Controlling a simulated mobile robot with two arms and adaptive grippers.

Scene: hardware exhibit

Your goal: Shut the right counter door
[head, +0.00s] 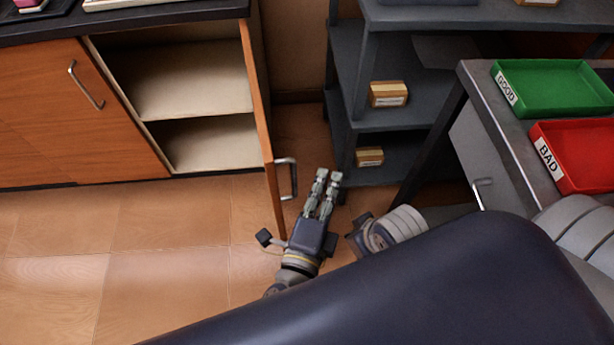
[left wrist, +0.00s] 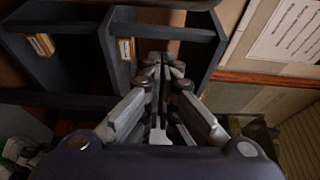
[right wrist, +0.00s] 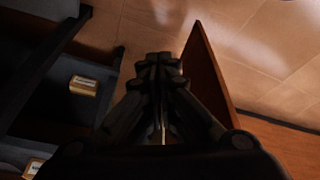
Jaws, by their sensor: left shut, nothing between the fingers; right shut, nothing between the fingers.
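The right counter door (head: 261,120) stands wide open in the head view, swung out toward me. Its metal handle (head: 290,178) is on the face turned to the right. My right gripper (right wrist: 162,62) is shut and empty in the right wrist view. There a wooden panel, apparently the door (right wrist: 207,72), stands just right of it.
The left counter door (head: 70,115) is shut; the open compartment (head: 190,80) shows empty shelves. A dark shelf unit (head: 345,75) holding small boxes stands right of the door. A desk with green (head: 555,90) and red (head: 585,155) trays is farther right. Floor at left is clear.

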